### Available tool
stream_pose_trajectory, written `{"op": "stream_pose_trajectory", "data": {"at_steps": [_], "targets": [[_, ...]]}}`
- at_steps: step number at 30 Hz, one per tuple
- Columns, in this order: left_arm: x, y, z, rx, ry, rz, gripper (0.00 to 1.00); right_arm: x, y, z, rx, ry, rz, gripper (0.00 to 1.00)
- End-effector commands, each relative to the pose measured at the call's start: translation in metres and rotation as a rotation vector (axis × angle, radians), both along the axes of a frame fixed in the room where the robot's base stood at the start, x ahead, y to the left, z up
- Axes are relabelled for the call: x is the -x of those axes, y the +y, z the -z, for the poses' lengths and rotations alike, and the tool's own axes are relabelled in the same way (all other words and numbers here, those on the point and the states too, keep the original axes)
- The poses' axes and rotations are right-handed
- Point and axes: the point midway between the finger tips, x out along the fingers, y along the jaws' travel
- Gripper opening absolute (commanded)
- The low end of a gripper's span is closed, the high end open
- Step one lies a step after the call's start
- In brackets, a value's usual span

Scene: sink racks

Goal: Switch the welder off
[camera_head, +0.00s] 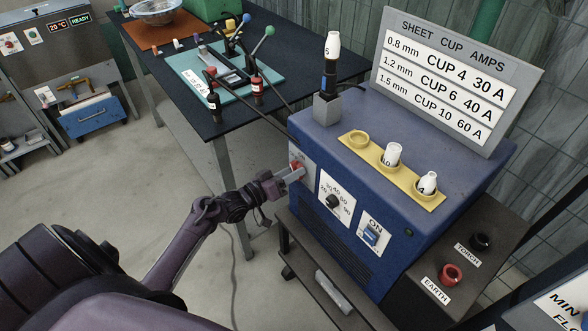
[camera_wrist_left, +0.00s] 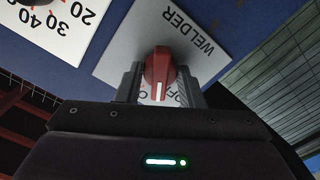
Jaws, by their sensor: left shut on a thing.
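The blue welder (camera_head: 340,215) stands on a dark cart, with a red rotary switch (camera_head: 297,168) on a grey plate at the left of its front panel. The left wrist view shows this red switch (camera_wrist_left: 158,75) on the plate marked WELDER (camera_wrist_left: 205,45), with OFF lettering partly hidden by my fingers. My left gripper (camera_head: 290,175) is at the switch, its two fingers on either side of the red handle, shut on it. The handle's white line points toward my gripper, near the OFF lettering. My right gripper is not in view.
An amps dial (camera_head: 333,202) and an ON rocker switch (camera_head: 371,236) are right of the red switch. A yellow holder (camera_head: 372,152) with white cups and a sheet-cup-amps sign (camera_head: 452,75) are on top. A dark table (camera_head: 290,66) with tools stands behind.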

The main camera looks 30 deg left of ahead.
Motion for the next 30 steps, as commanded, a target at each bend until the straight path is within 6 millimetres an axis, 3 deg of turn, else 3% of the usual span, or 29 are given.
{"op": "stream_pose_trajectory", "data": {"at_steps": [12,23,24,30], "targets": [[0.001,0.000,0.000,0.257,0.110,-0.001,0.07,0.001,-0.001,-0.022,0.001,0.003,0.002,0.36],[0.001,0.000,0.002,0.299,0.127,-0.001,0.07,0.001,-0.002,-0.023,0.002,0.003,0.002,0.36],[0.001,0.000,0.002,0.298,0.126,-0.001,0.38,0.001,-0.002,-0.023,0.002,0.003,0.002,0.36],[0.000,0.000,0.001,0.298,0.125,0.000,0.40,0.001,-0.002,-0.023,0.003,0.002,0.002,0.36]]}}
